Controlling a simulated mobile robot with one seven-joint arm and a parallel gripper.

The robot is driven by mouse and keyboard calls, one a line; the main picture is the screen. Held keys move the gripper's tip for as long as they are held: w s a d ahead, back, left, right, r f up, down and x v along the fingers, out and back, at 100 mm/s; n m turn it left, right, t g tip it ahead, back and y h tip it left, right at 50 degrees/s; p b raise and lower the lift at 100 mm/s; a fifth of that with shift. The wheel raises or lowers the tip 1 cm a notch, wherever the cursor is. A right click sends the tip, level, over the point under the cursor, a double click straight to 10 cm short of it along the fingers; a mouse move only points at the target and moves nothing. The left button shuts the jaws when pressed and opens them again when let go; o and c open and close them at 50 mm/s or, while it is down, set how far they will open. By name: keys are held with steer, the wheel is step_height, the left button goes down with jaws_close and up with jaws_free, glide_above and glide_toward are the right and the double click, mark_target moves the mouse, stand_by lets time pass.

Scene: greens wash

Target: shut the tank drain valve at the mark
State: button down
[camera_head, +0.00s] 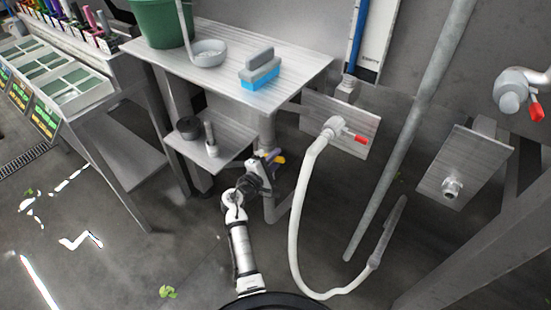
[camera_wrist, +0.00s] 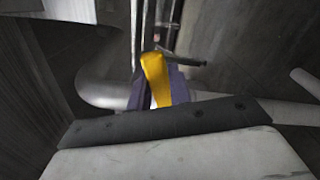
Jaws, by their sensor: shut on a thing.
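The drain valve's yellow handle (camera_head: 279,160) is under the steel table, by the grey drain pipe (camera_head: 267,132). In the wrist view the yellow handle (camera_wrist: 155,76) stands in the middle, between dark purple-blue pieces that look like finger pads. My gripper (camera_head: 268,165) is shut on the handle; it also shows in the wrist view (camera_wrist: 158,92). The valve body is mostly hidden behind my gripper. The curved grey pipe (camera_wrist: 100,94) runs behind it. I cannot make out the mark in either view.
A white hose (camera_head: 297,215) hangs from a red-handled tap (camera_head: 333,132) to the right. The steel table (camera_head: 215,85) is above, with a green tub (camera_head: 160,25), bowl (camera_head: 208,53) and brush (camera_head: 259,70).

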steer(key=f+m+b, duration=0.1)
steer(key=m+b, duration=0.1)
steer(key=b, duration=0.2)
steer(key=f+m+b, duration=0.2)
steer(key=b, duration=0.2)
steer(key=shift+s+d+f+m, duration=0.15)
steer(key=shift+d+m, duration=0.05)
steer(key=shift+m, duration=0.1)
steer(key=c, duration=1.3)
jaws_free()
steer(key=b+v, duration=0.1)
steer(key=v, duration=1.2)
steer(key=shift+s+a+b, duration=0.25)
steer(key=shift+s+b, duration=0.1)
